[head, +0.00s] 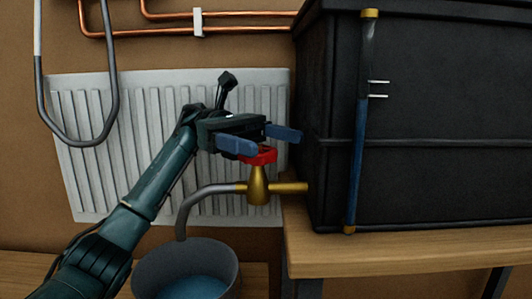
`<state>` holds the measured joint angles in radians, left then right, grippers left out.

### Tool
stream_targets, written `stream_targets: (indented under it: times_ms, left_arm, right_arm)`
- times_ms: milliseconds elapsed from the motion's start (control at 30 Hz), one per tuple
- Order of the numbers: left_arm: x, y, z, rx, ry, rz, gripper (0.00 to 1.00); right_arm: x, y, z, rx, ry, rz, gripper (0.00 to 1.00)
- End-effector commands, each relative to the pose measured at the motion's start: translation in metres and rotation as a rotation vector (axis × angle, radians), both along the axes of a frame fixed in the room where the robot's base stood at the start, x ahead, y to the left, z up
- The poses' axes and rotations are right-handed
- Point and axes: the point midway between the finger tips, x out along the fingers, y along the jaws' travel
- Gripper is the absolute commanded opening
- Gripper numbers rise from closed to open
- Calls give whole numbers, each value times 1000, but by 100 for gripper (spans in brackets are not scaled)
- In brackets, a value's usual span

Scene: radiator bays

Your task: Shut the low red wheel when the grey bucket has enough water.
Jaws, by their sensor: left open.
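The low red wheel (265,157) sits on top of a brass tap (258,187) at the foot of the black tank. My left gripper (262,140) is open, its two blue fingers at the wheel, one to each side in this view. The fingers partly hide the wheel, and I cannot tell whether they touch it. The tap's grey spout (190,205) bends down over the grey bucket (143,268). Blue water (195,287) shows inside the bucket, which the lower picture edge cuts off. I cannot make out a stream. My right gripper is not in view.
The black tank (440,110) stands on a wooden bench (420,242) at right. Its upright sight tube (358,160) shows blue up to about two pale marks (378,89). A white radiator (80,130) and copper pipes (240,29) are behind; a grey hose (115,75) hangs at upper left.

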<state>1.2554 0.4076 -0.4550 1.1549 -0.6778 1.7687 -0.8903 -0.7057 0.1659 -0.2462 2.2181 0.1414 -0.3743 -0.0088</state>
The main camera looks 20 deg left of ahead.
Motion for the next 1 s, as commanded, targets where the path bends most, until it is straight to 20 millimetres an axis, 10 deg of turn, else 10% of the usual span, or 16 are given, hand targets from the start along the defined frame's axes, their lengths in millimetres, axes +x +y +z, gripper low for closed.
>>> stream_targets:
  times_ms: [400, 1000]
  left_arm:
    - [0, -1, 72, 0, -1, -1, 76]
    - [0, 0, 78, 1, 0, -1, 76]
  right_arm:
    - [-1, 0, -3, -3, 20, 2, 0]
    - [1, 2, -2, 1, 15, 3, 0]
